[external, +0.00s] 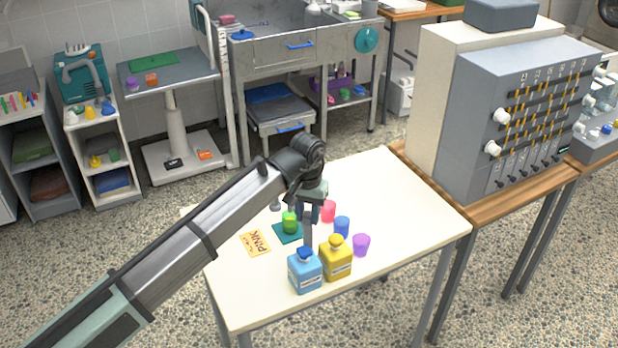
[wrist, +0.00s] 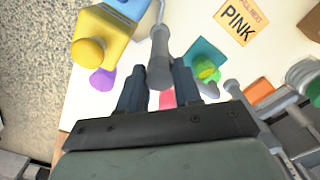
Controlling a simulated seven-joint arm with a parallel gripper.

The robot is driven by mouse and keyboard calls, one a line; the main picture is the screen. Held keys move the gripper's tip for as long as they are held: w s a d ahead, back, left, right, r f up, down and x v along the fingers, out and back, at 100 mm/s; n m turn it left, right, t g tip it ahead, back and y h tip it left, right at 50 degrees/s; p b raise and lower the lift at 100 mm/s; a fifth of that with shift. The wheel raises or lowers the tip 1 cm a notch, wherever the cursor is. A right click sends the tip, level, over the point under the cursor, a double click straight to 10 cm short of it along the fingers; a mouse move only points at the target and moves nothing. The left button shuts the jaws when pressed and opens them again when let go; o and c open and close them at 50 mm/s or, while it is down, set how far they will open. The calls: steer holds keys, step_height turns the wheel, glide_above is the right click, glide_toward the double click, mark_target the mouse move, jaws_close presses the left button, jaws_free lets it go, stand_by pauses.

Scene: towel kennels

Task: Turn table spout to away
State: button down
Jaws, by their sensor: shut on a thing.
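The table spout (wrist: 159,60) is a grey rounded piece with a thin tube, standing between my fingers in the wrist view. In the external view its grey post (external: 308,230) shows below my gripper (external: 308,207), behind the blue and yellow bottles. My gripper (wrist: 160,88) is shut on the spout, one dark finger on each side. The fingers and arm hide much of the spout in the external view, so its exact direction is hard to tell.
A blue bottle (external: 305,272) and a yellow bottle (external: 336,258) stand close in front. Pink (external: 328,211), blue (external: 342,227) and purple (external: 361,245) cups stand right. A green cup (external: 290,223) sits on a teal mat, beside a PINK card (external: 255,242). The table's right back is clear.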

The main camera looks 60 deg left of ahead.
steer(key=shift+n, duration=0.4)
steer(key=n, duration=0.8)
steer(key=shift+n, duration=0.3)
steer(key=n, duration=0.4)
steer(key=shift+n, duration=2.2)
steer(key=c, duration=0.8)
jaws_free()
